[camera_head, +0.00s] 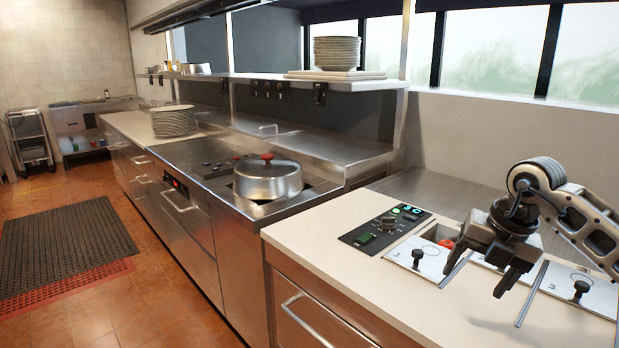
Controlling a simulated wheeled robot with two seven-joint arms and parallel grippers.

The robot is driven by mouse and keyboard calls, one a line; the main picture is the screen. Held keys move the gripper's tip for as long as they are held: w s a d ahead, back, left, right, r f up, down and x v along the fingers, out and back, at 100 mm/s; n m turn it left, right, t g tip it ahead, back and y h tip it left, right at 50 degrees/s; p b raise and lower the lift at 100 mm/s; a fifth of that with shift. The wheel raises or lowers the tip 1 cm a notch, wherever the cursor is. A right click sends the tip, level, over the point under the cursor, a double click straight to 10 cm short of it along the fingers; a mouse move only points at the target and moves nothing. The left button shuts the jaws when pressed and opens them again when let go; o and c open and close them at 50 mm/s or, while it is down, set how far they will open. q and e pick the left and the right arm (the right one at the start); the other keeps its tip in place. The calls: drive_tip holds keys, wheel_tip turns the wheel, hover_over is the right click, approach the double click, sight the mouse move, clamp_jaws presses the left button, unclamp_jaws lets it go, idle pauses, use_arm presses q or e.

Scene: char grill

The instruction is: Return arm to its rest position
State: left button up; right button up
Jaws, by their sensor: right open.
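My right arm (570,205) comes in from the right edge, over the counter at the right. My right gripper (478,275) points down above the steel-lidded bins set in the counter. Its two dark fingers are spread apart with nothing between them. Behind the gripper, a bin opening (440,234) shows something red inside, partly hidden. My left gripper is not in view.
A lidded steel pot (268,182) with a red knob stands on the grill range. A control panel (385,229) sits beside the bin lids (420,259). Plates (337,53) are stacked on the shelf, more plates (173,121) behind. The front counter (330,245) is clear.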

drive_tip(key=s+a+f+m+t+y+b, duration=0.1)
drive_tip(key=s+a+f+t+y, duration=0.15)
drive_tip(key=a+y, duration=0.5)
drive_tip(key=s+a+f+m+t+y+b, duration=0.15)
drive_tip(key=s+a+y, duration=0.25)
drive_tip(key=a, duration=0.7)
drive_tip(key=s+a+f+m+t+y+b, duration=0.1)
drive_tip(key=s+a+f+y, duration=0.15)
drive_tip(key=a+y, duration=0.5)
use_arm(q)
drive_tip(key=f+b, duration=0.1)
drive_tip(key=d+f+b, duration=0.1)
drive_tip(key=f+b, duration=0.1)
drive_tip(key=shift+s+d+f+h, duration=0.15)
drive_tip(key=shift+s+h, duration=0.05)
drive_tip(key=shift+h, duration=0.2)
use_arm(e)
drive_tip(key=s+d+f+m+t+h, duration=0.1)
drive_tip(key=s+f+m+h, duration=0.3)
drive_tip(key=f+m, duration=0.4)
drive_tip(key=s+d+f+m+t+h, duration=0.1)
drive_tip(key=s+d+f+m+h, duration=0.3)
drive_tip(key=f+m+h, duration=0.3)
drive_tip(key=s+d+f+m+t+h, duration=0.1)
drive_tip(key=s+f+m+h, duration=0.3)
drive_tip(key=f+m, duration=0.5)
drive_tip(key=shift+s+d+h, duration=0.35)
drive_tip(key=shift+d+h, duration=0.55)
drive_tip(key=shift+h, duration=0.1)
drive_tip(key=shift+f, duration=0.1)
